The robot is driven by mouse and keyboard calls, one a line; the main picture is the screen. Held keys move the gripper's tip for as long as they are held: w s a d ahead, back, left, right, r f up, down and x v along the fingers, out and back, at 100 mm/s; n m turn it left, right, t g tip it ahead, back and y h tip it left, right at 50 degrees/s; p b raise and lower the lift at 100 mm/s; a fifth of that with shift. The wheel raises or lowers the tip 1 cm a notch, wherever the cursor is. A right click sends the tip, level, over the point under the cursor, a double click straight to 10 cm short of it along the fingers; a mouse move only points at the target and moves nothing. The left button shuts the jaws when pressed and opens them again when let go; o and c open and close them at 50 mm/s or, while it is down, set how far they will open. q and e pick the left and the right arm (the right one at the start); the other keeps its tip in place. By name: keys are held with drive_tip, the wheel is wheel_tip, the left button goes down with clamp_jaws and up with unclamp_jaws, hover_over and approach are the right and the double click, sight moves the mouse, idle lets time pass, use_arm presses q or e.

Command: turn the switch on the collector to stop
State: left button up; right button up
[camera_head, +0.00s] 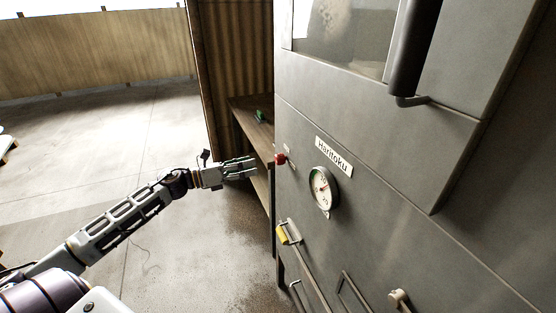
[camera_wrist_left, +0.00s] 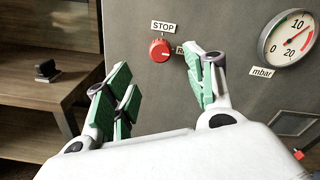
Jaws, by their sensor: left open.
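The collector is a grey metal cabinet (camera_head: 380,170) on the right in the head view. Its switch is a red round knob (camera_head: 281,159) near the cabinet's left edge; it also shows in the left wrist view (camera_wrist_left: 160,49). A STOP label (camera_wrist_left: 163,27) is above the knob, and another label (camera_wrist_left: 181,50), partly hidden by a finger, is to its right. The knob's pale mark points right, toward that second label. My left gripper (camera_head: 256,167) is open and empty, just left of the knob. In the wrist view its green-padded fingers (camera_wrist_left: 168,95) are spread below the knob, apart from it.
A pressure gauge (camera_head: 324,188) is right of the knob. A yellow-tipped handle (camera_head: 283,234) is below. A wooden shelf (camera_head: 253,113) stands behind my gripper, carrying a small dark object (camera_wrist_left: 47,71). Open concrete floor (camera_head: 110,150) lies to the left.

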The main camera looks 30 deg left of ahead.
sight(276, 159)
use_arm(q)
drive_tip(key=x, duration=0.4)
drive_tip(key=shift+w+d, duration=0.1)
drive_tip(key=shift+w, duration=0.05)
drive_tip(key=shift+w+d+p, duration=0.35)
drive_tip(key=shift+w+d, duration=0.1)
drive_tip(key=shift+w, duration=0.05)
drive_tip(key=shift+x, duration=0.95)
drive_tip(key=shift+w+d, duration=0.3)
drive_tip(key=shift+w, duration=0.05)
drive_tip(key=shift+p+x, duration=0.45)
drive_tip(key=shift+x, duration=0.55)
drive_tip(key=shift+d, duration=0.1)
drive_tip(key=shift+w, duration=0.1)
use_arm(e)
drive_tip(key=s+a, duration=0.1)
drive_tip(key=s+a+r, duration=0.1)
drive_tip(key=shift+s+r, duration=0.15)
drive_tip(key=shift+s, duration=0.25)
